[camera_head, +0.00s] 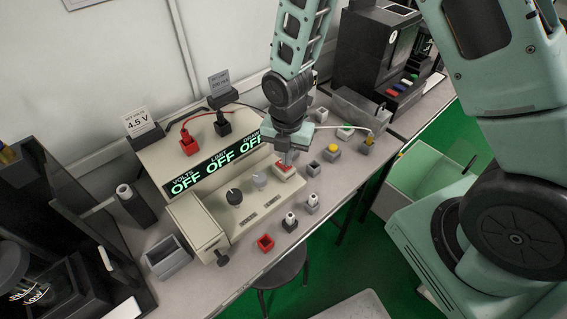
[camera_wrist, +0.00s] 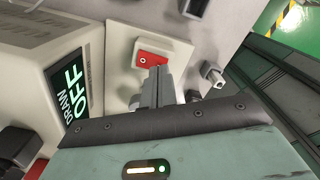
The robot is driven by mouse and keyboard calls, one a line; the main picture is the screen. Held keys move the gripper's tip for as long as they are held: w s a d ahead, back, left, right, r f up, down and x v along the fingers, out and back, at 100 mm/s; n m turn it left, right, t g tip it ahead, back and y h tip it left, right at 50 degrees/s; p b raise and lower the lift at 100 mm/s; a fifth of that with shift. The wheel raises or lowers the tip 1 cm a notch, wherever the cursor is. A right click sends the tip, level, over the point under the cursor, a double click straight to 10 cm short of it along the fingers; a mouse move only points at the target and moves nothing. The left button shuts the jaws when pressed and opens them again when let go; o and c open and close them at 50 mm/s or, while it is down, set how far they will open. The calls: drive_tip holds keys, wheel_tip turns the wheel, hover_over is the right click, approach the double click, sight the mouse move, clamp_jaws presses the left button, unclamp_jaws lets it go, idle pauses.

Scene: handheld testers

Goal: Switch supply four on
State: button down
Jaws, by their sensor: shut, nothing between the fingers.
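The power supply (camera_head: 178,168) is a cream box on the bench. Its green display (camera_head: 215,166) reads OFF under VOLTS, LIMIT and DRAW. A red rocker switch (camera_wrist: 153,60) on a pale base sits at the box's right end; it also shows in the head view (camera_head: 284,167). My gripper (camera_wrist: 156,76) is shut and empty, its fingertips close to the lower edge of the red switch. I cannot tell whether they touch it. The head view shows my gripper (camera_head: 287,157) pointing down over the switch. The number of this supply is not readable.
A dark knob (camera_head: 234,196) and a pale knob (camera_head: 260,179) are on the supply's front. Red and black plugs (camera_head: 222,126) are on top, beside a 4.5 V card (camera_head: 138,122).

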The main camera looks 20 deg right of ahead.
drive_tip(key=shift+f+b, duration=0.45)
drive_tip(key=shift+f, duration=0.25)
idle(0.3)
drive_tip(key=shift+r+p, duration=3.1)
drive_tip(key=shift+r, duration=0.4)
drive_tip(key=shift+a+r, duration=0.1)
drive_tip(key=shift+r, duration=0.05)
drive_tip(key=s+a+r+m, duration=0.3)
drive_tip(key=s+r+m, duration=0.6)
drive_tip(key=s+m, duration=0.1)
drive_tip(key=s+a+r+m, duration=0.3)
drive_tip(key=s+r+m, duration=0.7)
drive_tip(key=shift+r+y, duration=0.25)
drive_tip(key=shift+y, duration=0.05)
